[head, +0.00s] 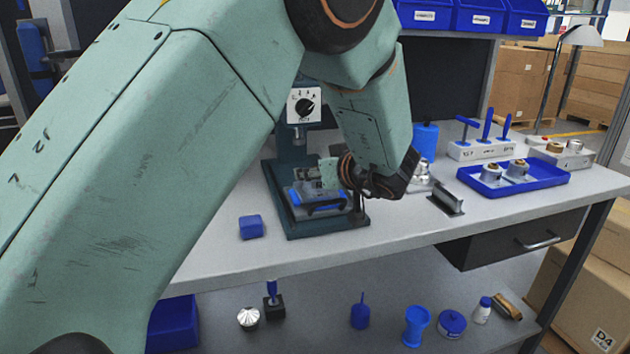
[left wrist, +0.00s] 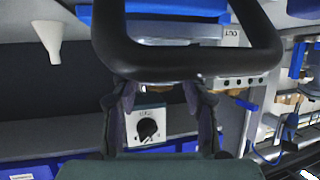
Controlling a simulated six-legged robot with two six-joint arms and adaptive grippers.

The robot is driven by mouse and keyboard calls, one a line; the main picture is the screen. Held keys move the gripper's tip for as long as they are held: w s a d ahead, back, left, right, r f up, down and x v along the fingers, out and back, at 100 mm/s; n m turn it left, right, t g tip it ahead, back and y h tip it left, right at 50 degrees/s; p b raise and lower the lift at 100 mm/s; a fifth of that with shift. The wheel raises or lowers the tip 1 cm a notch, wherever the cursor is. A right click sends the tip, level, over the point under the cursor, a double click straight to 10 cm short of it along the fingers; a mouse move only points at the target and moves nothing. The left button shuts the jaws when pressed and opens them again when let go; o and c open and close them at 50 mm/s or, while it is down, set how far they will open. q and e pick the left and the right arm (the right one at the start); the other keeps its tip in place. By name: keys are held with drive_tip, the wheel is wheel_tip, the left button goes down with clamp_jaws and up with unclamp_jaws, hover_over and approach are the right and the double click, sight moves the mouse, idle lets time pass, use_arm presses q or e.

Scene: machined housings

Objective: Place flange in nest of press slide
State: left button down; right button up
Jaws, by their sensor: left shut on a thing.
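My left gripper (head: 345,176) is at the press, above the press slide (head: 318,203). In the left wrist view, the fingers of the left gripper (left wrist: 163,88) are set wide apart. They are shut on what looks like the grey metal flange, a thin strip of which shows behind the slide's black loop handle (left wrist: 190,66). The handle also covers the fingertips. My right gripper is not in view.
The dark press (head: 276,190) carries a dial plate (head: 304,105). A blue block (head: 251,227) stands left of it, a black bracket (head: 446,200) right of it. A blue tray (head: 545,180) holds metal parts farther right.

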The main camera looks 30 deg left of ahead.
use_arm(q)
drive_tip(key=shift+w+f, duration=0.1)
drive_tip(key=shift+f, duration=0.4)
drive_tip(key=shift+w+d, duration=0.1)
drive_tip(key=shift+w, duration=0.1)
drive_tip(key=c, duration=1.1)
unclamp_jaws()
drive_tip(key=shift+f, duration=0.1)
drive_tip(key=o, duration=0.4)
drive_tip(key=shift+s, duration=0.2)
drive_tip(key=shift+w, duration=0.15)
